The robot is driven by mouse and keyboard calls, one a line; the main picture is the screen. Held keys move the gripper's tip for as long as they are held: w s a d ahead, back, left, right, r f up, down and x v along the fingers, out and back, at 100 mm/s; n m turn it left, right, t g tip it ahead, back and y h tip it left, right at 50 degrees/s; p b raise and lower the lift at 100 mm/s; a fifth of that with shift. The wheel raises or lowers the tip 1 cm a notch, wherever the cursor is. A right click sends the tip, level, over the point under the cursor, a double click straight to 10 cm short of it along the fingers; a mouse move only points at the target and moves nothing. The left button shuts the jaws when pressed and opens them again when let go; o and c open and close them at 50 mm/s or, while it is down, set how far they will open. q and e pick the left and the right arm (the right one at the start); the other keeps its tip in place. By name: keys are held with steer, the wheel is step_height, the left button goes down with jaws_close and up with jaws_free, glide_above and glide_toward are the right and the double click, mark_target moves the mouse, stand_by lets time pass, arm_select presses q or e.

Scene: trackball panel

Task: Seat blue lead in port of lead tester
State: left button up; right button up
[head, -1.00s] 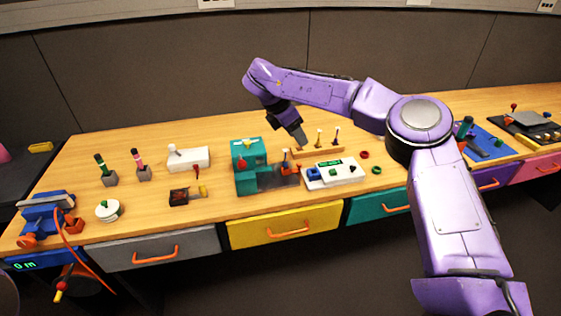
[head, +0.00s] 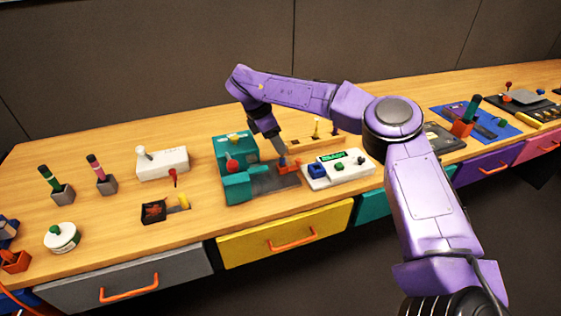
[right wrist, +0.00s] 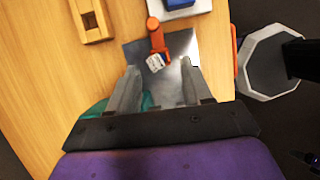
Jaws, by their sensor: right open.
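The white tester box (head: 351,177) has a green display and a blue block (head: 317,170) at its left end. A corner of the box and its blue part (right wrist: 180,4) show at the top of the right wrist view. My right gripper (head: 281,151) is open, pointing down just above a small orange piece (head: 291,168) left of the tester. In the right wrist view this orange piece (right wrist: 156,36), with a pale end, lies just beyond and between the open fingertips (right wrist: 160,72). I cannot make out a separate blue lead. My left gripper is not in view.
A teal machine (head: 236,187) with a red knob stands just left of my right gripper, beside a grey metal plate (head: 272,183). A wooden rack (head: 303,145) with pegs is behind. A white box (head: 163,163) stands further left. Drawers (head: 290,236) line the front edge.

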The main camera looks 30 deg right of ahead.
mark_target(284, 157)
steer(key=p+x, duration=0.1)
steer(key=x, duration=0.2)
steer(key=p+x, duration=0.1)
steer(key=x, duration=0.2)
steer(key=shift+w+f, duration=0.1)
steer(key=shift+w, duration=0.1)
steer(key=shift+d+f, duration=0.25)
steer(key=shift+f, duration=0.1)
jaws_close()
